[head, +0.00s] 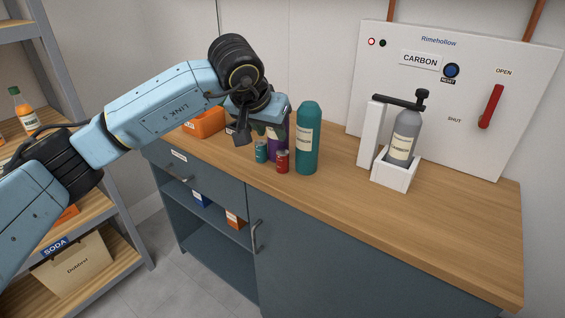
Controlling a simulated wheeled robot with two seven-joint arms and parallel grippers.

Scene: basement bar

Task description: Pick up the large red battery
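A small red cylinder (282,161), the only red battery-like thing I see, stands upright on the wooden counter (440,215). Its label is too small to read. A small teal cylinder (261,152) stands just left of it, and a tall teal bottle (307,138) just right of it. My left gripper (243,136) hangs above the counter's back left part, up and to the left of the red cylinder and apart from it. Its dark fingers overlap in this view, so its opening is unclear. My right gripper is out of view.
A purple container (275,143) stands behind the small cylinders, partly hidden by my gripper. An orange bin (207,122) is at the counter's left end. A grey canister (404,137) sits in a white holder (397,172) before the white panel (450,75). The counter's right front is clear.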

